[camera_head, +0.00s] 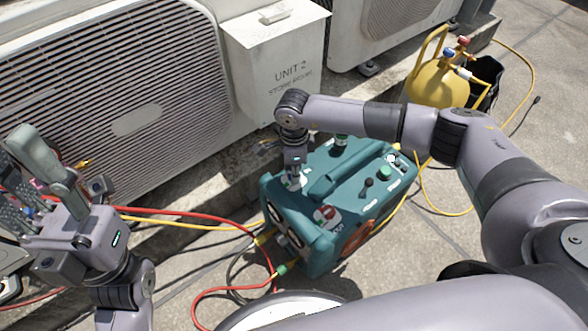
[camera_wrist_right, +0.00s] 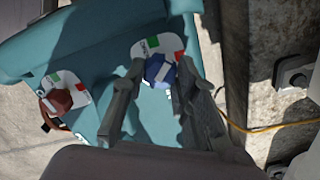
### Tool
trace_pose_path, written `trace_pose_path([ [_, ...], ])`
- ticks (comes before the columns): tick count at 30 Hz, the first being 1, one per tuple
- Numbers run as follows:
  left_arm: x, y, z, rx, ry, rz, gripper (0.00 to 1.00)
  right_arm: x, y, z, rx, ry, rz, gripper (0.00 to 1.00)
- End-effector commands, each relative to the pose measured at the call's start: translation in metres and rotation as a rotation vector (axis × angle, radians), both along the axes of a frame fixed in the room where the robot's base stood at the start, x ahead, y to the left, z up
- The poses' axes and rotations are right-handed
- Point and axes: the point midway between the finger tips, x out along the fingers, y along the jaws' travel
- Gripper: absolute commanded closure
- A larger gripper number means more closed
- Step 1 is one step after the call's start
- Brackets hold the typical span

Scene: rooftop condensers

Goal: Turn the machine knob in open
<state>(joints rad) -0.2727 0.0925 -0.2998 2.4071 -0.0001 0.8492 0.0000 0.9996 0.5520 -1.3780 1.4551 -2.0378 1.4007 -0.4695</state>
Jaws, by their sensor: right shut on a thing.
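The teal machine (camera_head: 335,190) stands on the concrete, with a red knob (camera_head: 327,213) and label on its near top corner. My right gripper (camera_head: 294,178) reaches down to the machine's left top end and hides the knob there in the head view. In the right wrist view, my right gripper (camera_wrist_right: 155,90) is shut on a blue knob (camera_wrist_right: 160,72), which sits on a white label with green and red marks. The red knob also shows there (camera_wrist_right: 58,100), to the left and apart from the fingers. My left gripper (camera_head: 28,165) is raised at the left, its fingers apart and empty.
Condenser units (camera_head: 130,110) stand behind the machine, with a box marked UNIT 2 (camera_head: 285,65). A yellow cylinder (camera_head: 437,82) stands at the back right. Red (camera_head: 205,295) and yellow hoses run over the ground around the machine.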

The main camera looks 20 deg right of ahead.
Motion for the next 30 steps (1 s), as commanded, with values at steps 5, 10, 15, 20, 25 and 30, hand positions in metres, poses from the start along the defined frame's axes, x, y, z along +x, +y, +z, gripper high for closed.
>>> trace_pose_path([
  [5, 0.0008, -0.0004, -0.0002, 0.002, -0.005, 0.000, 0.60, 0.0004, -0.0003, -0.0002, 0.000, -0.001, 0.169, 1.00],
  [10, 0.0007, -0.0007, 0.0017, 0.003, -0.020, 0.000, 0.60, 0.0009, -0.0002, 0.0000, 0.000, -0.002, 0.327, 1.00],
  [15, -0.0002, -0.0005, 0.0042, 0.002, -0.033, 0.001, 0.60, 0.0007, -0.0001, -0.0002, 0.001, -0.001, 0.467, 1.00],
  [20, 0.0002, -0.0003, 0.0052, 0.000, -0.037, 0.001, 0.60, 0.0009, -0.0003, -0.0001, -0.001, -0.002, 0.574, 1.00],
  [25, 0.0014, -0.0003, 0.0077, -0.004, -0.043, 0.003, 0.60, 0.0007, -0.0001, 0.0000, 0.000, -0.001, 0.654, 1.00],
  [30, 0.0015, -0.0003, 0.0079, -0.003, -0.045, 0.003, 0.60, 0.0006, 0.0000, 0.0001, 0.001, 0.000, 0.700, 1.00],
])
